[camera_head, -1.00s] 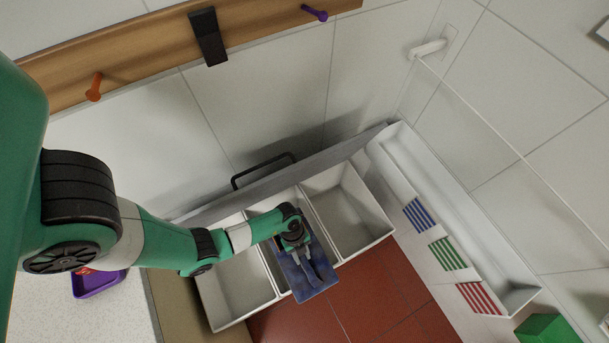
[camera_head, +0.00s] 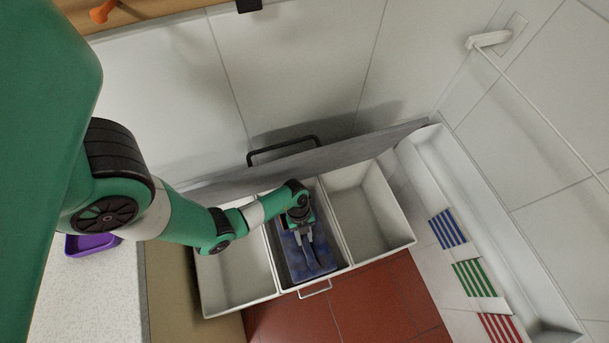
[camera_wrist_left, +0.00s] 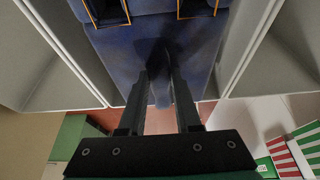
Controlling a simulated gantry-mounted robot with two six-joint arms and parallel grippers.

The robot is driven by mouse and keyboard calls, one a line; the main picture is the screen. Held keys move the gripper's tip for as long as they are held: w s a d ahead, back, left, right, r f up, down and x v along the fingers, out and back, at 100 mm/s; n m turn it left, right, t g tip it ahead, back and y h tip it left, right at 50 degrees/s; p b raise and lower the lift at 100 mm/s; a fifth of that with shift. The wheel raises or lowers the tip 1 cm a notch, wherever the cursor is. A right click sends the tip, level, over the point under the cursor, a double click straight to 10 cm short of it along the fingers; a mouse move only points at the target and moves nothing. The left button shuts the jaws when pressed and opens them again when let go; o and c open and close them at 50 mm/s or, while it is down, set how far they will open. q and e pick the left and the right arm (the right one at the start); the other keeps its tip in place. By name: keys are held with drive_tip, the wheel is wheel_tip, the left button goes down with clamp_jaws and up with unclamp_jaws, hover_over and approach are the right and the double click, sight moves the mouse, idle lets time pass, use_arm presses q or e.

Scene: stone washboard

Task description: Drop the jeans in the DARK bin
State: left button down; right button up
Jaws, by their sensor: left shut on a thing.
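The jeans (camera_head: 322,258) are a dark blue folded cloth, and they hang from my left gripper (camera_head: 314,262) at the middle compartment (camera_head: 290,289) of a white three-part bin unit. My left gripper points down and is shut on the jeans. In the left wrist view the jeans (camera_wrist_left: 112,48) spread between the two pale dividers, around the dark fingers (camera_wrist_left: 162,78). How deep the cloth sits in the compartment is hard to tell. No label shows which compartment is the dark one. My right gripper is not in view.
The left compartment (camera_head: 235,278) and right compartment (camera_head: 366,215) look empty. A raised grey lid (camera_head: 350,150) stands behind them near the tiled wall. A purple tray (camera_head: 90,244) sits left.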

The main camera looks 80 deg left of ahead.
use_arm(q)
drive_tip(key=shift+f+b, duration=1.3)
drive_tip(key=shift+f, duration=1.1)
drive_tip(key=c, duration=0.5)
unclamp_jaws()
wheel_tip(320, 180, up, 4)
drive_tip(key=p, duration=0.3)
drive_tip(key=shift+f, duration=0.15)
drive_tip(key=s+d+r+p, duration=0.1)
drive_tip(key=r, duration=0.1)
drive_tip(key=s+d+r+p, duration=0.1)
drive_tip(key=p, duration=0.1)
drive_tip(key=s+d+r+p, duration=0.1)
drive_tip(key=r+p, duration=0.1)
drive_tip(key=shift+s+d+r, duration=0.1)
drive_tip(key=shift+s+r, duration=0.05)
drive_tip(key=shift+r, duration=0.15)
drive_tip(key=shift+s+d+r+p, duration=0.6)
drive_tip(key=shift+s+d+p, duration=0.05)
drive_tip(key=shift+s+d, duration=0.45)
drive_tip(key=shift+s+d+r+p, duration=0.6)
drive_tip(key=shift+s+d+r, duration=0.05)
drive_tip(key=shift+s+d, duration=0.5)
drive_tip(key=shift+s+d+r+p, duration=0.6)
drive_tip(key=shift+s+d+p, duration=0.05)
drive_tip(key=shift+s+d, duration=0.45)
